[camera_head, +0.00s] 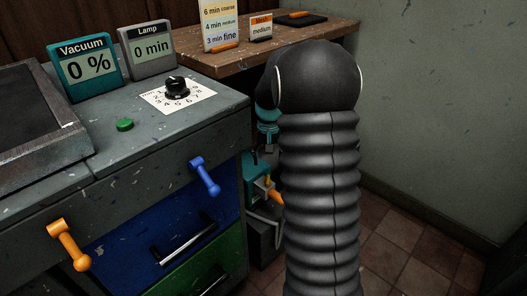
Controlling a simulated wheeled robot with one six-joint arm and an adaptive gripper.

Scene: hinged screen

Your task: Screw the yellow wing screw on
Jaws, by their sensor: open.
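I cannot pick out the yellow wing screw with certainty. A small yellow bit (268,181) shows on a teal fixture (255,172) beside the bench's right end, too small to identify. A large dark framed panel (40,125) lies on the bench top at the left; I cannot tell whether it is the hinged screen. My arm, in a black ribbed sleeve, stands at right of centre and covers part of the teal fixture.
The grey bench (120,165) carries a Vacuum display (85,65) reading 0 %, a Lamp display (149,50) reading 0 min, a black knob (177,88) and a green button (124,125). Orange (70,245) and blue (205,177) levers jut from its front. Tiled floor (405,250) is clear at right.

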